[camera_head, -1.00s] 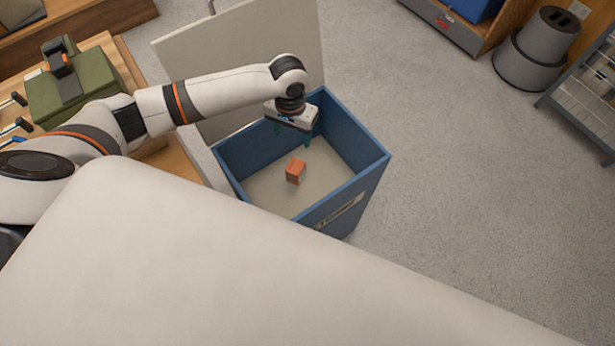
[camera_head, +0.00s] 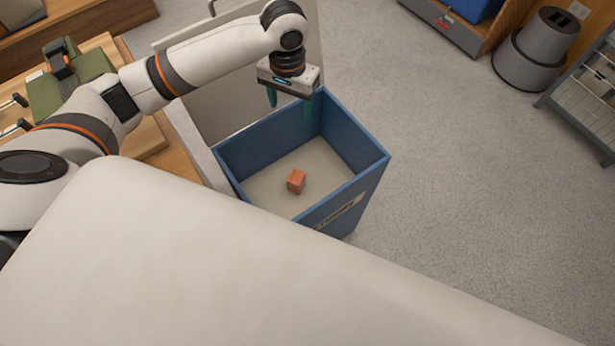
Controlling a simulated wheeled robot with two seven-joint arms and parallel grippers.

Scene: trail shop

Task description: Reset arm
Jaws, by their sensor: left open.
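My left arm comes in from the left and reaches over a blue open-topped bin. My left gripper (camera_head: 290,102) points down above the far edge of the bin, with its two green fingers spread apart and nothing between them. The blue bin (camera_head: 352,137) stands on the floor with a label on its near side. An orange-brown block (camera_head: 296,181) lies on the pale bottom of the bin, apart from the gripper. My right gripper does not show.
A wooden table (camera_head: 177,150) with a green bag (camera_head: 80,82) stands at the left. A pale panel (camera_head: 215,108) rises behind the bin. A grey stepped stool (camera_head: 535,48) and a metal rack (camera_head: 590,85) stand at the far right. Grey floor is clear right of the bin.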

